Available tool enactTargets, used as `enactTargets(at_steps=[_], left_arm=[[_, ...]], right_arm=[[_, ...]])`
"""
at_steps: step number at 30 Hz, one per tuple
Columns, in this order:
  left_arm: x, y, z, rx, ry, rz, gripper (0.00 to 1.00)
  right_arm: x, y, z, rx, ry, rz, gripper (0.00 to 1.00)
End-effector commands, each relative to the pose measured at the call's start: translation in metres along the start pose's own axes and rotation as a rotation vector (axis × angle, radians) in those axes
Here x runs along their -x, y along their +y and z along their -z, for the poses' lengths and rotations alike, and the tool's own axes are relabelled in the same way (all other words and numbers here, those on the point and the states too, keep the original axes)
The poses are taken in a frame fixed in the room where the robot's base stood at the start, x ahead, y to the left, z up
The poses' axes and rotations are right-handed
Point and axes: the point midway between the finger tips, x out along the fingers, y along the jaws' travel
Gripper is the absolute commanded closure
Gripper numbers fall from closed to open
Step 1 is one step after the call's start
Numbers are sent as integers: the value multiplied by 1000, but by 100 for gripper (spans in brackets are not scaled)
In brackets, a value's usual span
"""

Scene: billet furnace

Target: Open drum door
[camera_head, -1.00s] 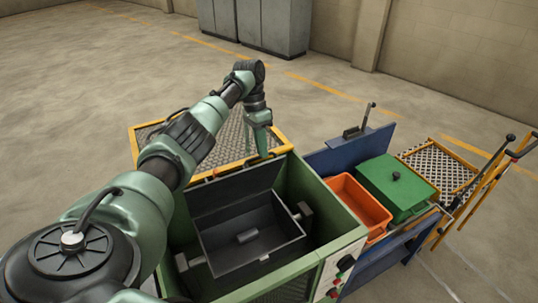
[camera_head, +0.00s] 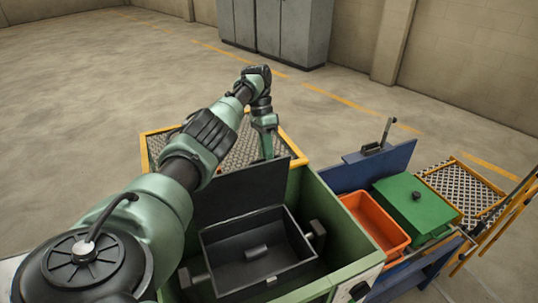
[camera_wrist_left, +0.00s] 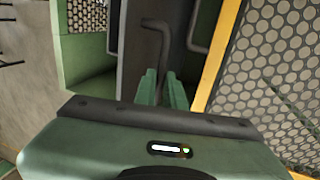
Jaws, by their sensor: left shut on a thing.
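The drum (camera_head: 262,262) is a dark grey box inside a green housing. Its mouth is open and I see into it. The drum door (camera_head: 240,192), a flat dark panel, stands raised along the drum's far side. My left gripper (camera_head: 267,146) reaches down behind the door's top edge. In the left wrist view its two green fingers (camera_wrist_left: 162,88) are close together at a bent grey handle (camera_wrist_left: 157,38), shut on it. The door partly hides the grip in the head view. My right gripper is not in view.
A yellow-framed mesh panel (camera_head: 152,150) lies behind the housing (camera_head: 335,225). To the right are a blue panel (camera_head: 390,163), an orange bin (camera_head: 375,226) and a green lidded box (camera_head: 417,203). Grey cabinets (camera_head: 270,30) stand at the back wall. Open floor lies at the back left.

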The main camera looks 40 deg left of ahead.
Motion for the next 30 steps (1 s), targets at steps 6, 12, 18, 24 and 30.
enactTargets(at_steps=[6,12,18,24,30], left_arm=[[-4,-2,-3,6,-8,1,100],[-2,-1,-2,5,-6,0,67],[-1,0,-1,2,-3,0,67],[10,3,0,1,1,1,67],[48,16,1,-1,4,2,67]], right_arm=[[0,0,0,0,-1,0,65],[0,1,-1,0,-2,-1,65],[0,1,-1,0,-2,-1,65],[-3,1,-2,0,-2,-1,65],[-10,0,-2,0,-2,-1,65]])
